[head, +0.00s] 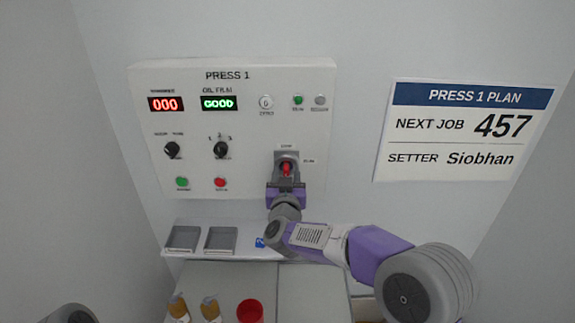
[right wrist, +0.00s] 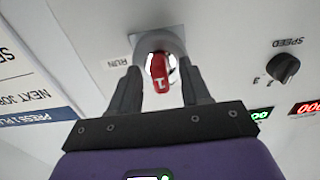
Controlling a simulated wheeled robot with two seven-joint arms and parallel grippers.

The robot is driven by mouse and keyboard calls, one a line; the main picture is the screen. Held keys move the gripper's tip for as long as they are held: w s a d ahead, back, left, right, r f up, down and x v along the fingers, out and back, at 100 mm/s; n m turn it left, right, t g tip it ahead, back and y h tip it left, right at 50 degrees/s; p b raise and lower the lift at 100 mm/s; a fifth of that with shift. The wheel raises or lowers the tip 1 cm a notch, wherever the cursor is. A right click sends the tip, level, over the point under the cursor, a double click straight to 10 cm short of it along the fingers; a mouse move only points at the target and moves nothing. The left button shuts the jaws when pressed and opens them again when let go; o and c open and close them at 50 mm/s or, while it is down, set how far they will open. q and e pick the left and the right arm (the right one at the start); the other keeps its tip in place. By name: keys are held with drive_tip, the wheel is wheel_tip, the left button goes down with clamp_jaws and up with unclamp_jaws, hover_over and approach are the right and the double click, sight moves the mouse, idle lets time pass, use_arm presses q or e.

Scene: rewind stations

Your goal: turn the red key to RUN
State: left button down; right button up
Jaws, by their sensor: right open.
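The red key (head: 286,168) sits in its switch at the lower right of the PRESS 1 panel (head: 240,100). It stands roughly upright, its upper end toward the small label above, which looks like STOP. The RUN label (head: 308,161) is to its right. In the right wrist view, which is turned over, the red key (right wrist: 160,72) shows a white mark, and RUN (right wrist: 117,63) is on the left. My right gripper (right wrist: 160,90) is open, one finger on each side of the key, with gaps visible. My left gripper is out of view.
The panel has black knobs (head: 221,149), a green button (head: 182,182), a red button (head: 220,182) and displays reading 000 and GOOD. Below are two grey trays (head: 183,238), a red cup (head: 250,311) and two bottles (head: 210,308). A plan sheet (head: 463,130) hangs right.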

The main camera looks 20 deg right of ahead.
clamp_jaws()
drive_tip(key=m+b, duration=0.6)
drive_tip(key=shift+a+m, duration=0.1)
drive_tip(key=shift+m, duration=0.3)
idle(0.4)
idle(0.4)
